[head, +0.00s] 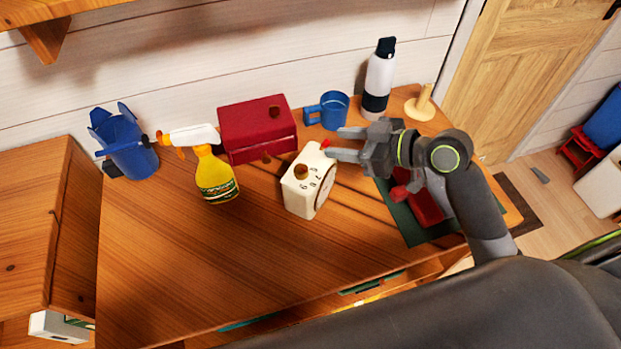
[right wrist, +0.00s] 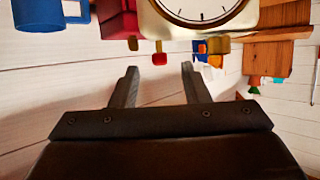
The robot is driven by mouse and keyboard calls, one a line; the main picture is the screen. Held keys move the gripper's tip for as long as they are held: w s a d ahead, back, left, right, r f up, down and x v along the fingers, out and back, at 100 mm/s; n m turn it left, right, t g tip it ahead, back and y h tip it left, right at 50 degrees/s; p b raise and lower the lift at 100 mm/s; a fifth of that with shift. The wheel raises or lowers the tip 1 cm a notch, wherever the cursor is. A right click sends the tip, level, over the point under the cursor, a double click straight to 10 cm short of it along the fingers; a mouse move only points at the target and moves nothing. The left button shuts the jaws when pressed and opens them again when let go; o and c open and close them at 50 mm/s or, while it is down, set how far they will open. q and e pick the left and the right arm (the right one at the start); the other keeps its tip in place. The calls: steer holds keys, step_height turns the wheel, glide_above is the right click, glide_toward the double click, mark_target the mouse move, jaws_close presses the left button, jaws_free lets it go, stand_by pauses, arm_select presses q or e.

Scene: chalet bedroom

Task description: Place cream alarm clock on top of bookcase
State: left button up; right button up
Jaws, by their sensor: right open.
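The cream alarm clock (head: 296,196) stands on the wooden desk-like top (head: 230,265), its dial turned to the right. My right gripper (head: 337,144) is open and empty, just right of the clock's upper part, with its fingers pointing left. In the right wrist view the clock (right wrist: 205,28) shows at the top edge, beyond the open fingertips (right wrist: 159,70) and not between them. A wooden unit (head: 32,215) at the far left may be the bookcase; I cannot tell for sure. My left gripper is not in view.
A yellow spray bottle (head: 215,178), red box (head: 257,128), blue mug (head: 333,110) and white bottle (head: 379,78) stand around the clock. A blue holder (head: 128,148) is at back left. A red object (head: 427,207) lies under my right arm. The front left top is clear.

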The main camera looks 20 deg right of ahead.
mark_target(327, 142)
steer(key=shift+p+x, duration=0.6)
steer(key=shift+x, duration=1.85)
jaws_close()
